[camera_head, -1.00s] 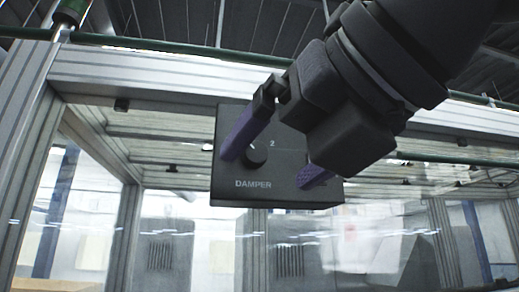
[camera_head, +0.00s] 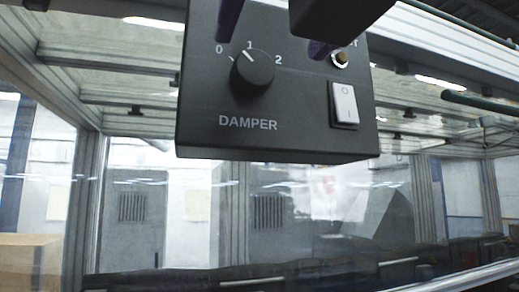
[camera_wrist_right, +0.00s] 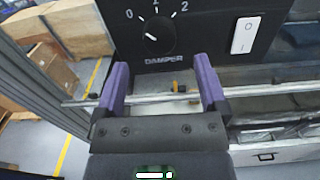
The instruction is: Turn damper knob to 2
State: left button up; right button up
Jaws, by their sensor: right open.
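The black damper knob (camera_head: 252,72) sits on a dark control box (camera_head: 300,125), above the word DAMPER, with marks 0, 1 and 2 around it. Its white pointer line slants to the upper left; exactly which mark it meets I cannot tell. The knob also shows in the right wrist view (camera_wrist_right: 160,38), beyond the fingertips. My right gripper (camera_head: 274,46) is open and empty, its purple fingers at the top of the head view. In the wrist view the fingers (camera_wrist_right: 162,76) stand apart, below the knob in the picture. My left gripper is out of view.
A white rocker switch (camera_head: 344,104) and a round brass-coloured fitting (camera_head: 341,59) are to the right of the knob. Metal frame posts (camera_head: 88,190) and clear panels stand behind the box. A rail (camera_wrist_right: 80,103) crosses the wrist view beneath the box.

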aim_at(256, 66)
jog(key=p+x, duration=0.1)
jog(key=x, duration=0.4)
jog(key=shift+s, duration=0.1)
jog(key=shift+s, duration=0.1)
grip_shut()
jog(key=m+b, duration=0.3)
jog(key=shift+f, duration=0.25)
jog(key=m+b, duration=0.3)
jog(key=m, duration=0.1)
jog(key=shift+r+m, duration=0.1)
jog(key=shift+m, duration=0.2)
jog(key=m+b, duration=0.2)
jog(key=m, duration=0.3)
jog(key=shift+r, duration=0.1)
jog(key=m+b, duration=0.1)
jog(key=m, duration=0.4)
jog(key=shift+m+b, duration=0.3)
